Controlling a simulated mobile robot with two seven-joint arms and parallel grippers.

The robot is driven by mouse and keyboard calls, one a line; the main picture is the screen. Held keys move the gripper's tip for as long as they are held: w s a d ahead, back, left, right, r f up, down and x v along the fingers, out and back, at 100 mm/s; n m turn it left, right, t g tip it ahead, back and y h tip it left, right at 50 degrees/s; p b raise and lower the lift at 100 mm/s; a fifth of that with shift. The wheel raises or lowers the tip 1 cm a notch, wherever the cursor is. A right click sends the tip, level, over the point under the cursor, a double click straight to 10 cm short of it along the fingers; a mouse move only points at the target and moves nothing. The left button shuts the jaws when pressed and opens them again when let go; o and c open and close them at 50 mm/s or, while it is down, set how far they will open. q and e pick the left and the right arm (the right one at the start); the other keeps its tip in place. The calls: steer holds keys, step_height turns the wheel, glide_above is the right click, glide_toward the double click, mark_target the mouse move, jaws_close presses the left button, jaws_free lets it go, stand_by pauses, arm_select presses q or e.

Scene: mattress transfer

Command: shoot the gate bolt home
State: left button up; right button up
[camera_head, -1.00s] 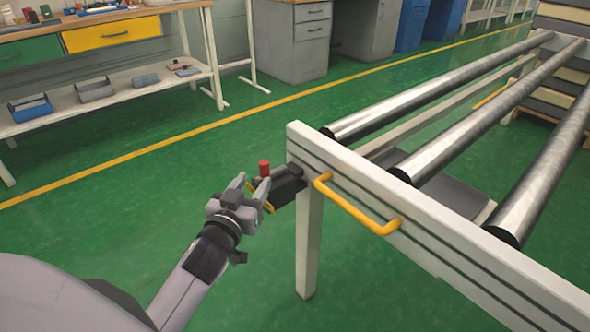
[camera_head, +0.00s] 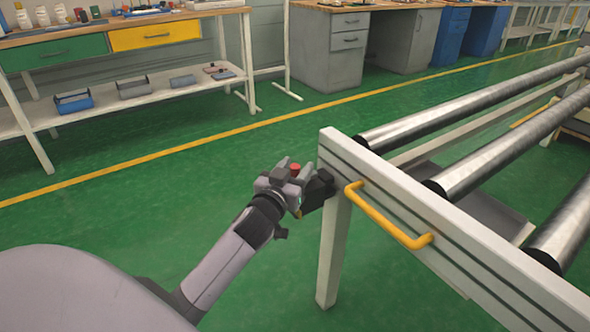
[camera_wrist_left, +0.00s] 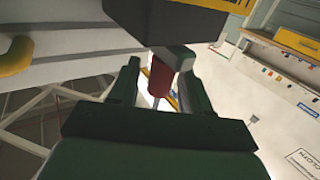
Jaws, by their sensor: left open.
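The gate bolt's red knob (camera_head: 295,167) shows at the near left corner of the roller frame. Its dark bolt block (camera_head: 320,187) sits against the frame's end. My left gripper (camera_head: 296,176) is at the knob, with its fingers partly hiding it. In the left wrist view the red knob (camera_wrist_left: 160,78) stands between the two spread fingers of my left gripper (camera_wrist_left: 155,68), nearer the right finger. Whether a finger touches it I cannot tell. The dark block (camera_wrist_left: 170,18) is just beyond the fingertips. My right gripper is not in view.
A pale frame (camera_head: 345,150) with metal rollers (camera_head: 450,115) extends to the right. A yellow handle (camera_head: 390,220) sticks out close to the right of the bolt. Green floor (camera_head: 130,210) is clear on the left. A workbench (camera_head: 130,30) stands behind.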

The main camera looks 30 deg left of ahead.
arm_select(q)
jaws_close()
steer(key=shift+w+d+b, duration=0.2)
steer(key=shift+w+d, duration=0.1)
steer(key=shift+w, duration=0.4)
steer(key=shift+w+d+b, duration=0.15)
steer(key=shift+w+d, duration=0.15)
steer(key=shift+w, duration=0.4)
steer(key=shift+w+d, duration=0.1)
steer(key=shift+w, duration=0.2)
steer(key=shift+r, duration=0.15)
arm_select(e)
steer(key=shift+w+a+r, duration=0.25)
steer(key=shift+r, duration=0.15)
arm_select(q)
jaws_free()
steer(key=shift+w+d, duration=0.1)
steer(key=shift+w, duration=0.05)
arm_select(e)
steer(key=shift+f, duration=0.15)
